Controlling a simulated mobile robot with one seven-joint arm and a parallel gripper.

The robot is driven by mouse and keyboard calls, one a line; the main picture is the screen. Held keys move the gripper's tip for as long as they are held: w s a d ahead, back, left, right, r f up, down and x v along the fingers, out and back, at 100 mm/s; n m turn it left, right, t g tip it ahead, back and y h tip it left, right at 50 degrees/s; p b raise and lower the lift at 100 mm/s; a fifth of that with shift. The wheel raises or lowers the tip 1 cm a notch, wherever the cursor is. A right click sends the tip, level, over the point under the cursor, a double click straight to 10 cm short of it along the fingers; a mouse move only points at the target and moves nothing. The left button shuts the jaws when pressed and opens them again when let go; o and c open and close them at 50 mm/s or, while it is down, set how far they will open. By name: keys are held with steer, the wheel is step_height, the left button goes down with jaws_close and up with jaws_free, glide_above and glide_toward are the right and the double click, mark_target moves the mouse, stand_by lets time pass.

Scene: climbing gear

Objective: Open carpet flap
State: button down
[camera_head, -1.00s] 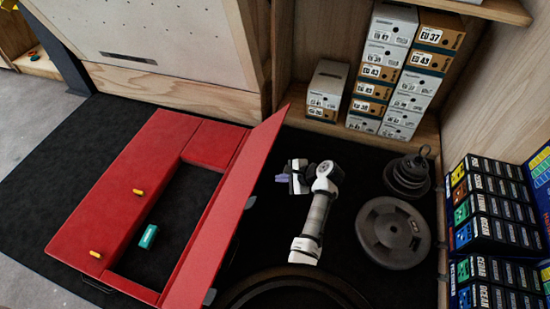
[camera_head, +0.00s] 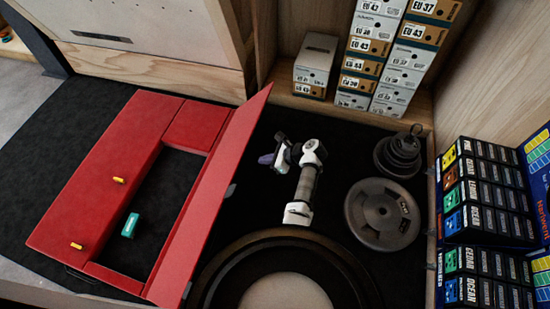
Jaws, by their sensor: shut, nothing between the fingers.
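The red carpet flap (camera_head: 206,200) stands raised and tilted along the right side of the red carpeted frame (camera_head: 100,165). Its hinge side meets the frame's opening and its free edge points up and to the right. The opening shows a dark floor (camera_head: 165,190) with a small teal box (camera_head: 130,225) in it. My gripper (camera_head: 266,159) is shut and empty, to the right of the flap and apart from it. Its fingertips look purple-grey and point left, toward the flap's outer face.
Two yellow pieces (camera_head: 119,181) sit on the frame's left part. Shoe boxes (camera_head: 369,48) stand on a shelf behind. Boxed goods (camera_head: 487,195) fill the far right.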

steer(key=a, duration=0.3)
steer(key=w+a+r, duration=0.1)
steer(key=a, duration=0.1)
steer(key=shift+r, duration=0.1)
steer(key=a+r+h+p, duration=0.1)
steer(key=a+r+p, duration=0.1)
steer(key=p, duration=0.1)
steer(key=w+a+r+p, duration=0.1)
steer(key=a+p, duration=0.1)
steer(key=p, duration=0.1)
steer(key=a+r+h+p, duration=0.1)
steer(key=a+r+p, duration=0.1)
steer(key=p, duration=0.1)
steer(key=shift+w+a+r+h+p, duration=0.15)
steer(key=shift+a+r+h+p, duration=0.1)
steer(key=shift+r+h+p, duration=0.1)
steer(key=w+a+r+h+p, duration=0.1)
steer(key=a+r+p, duration=0.1)
steer(key=a, duration=0.4)
steer(key=shift+w+a+r+g, duration=0.15)
steer(key=shift+a+g, duration=0.05)
steer(key=shift+g, duration=0.1)
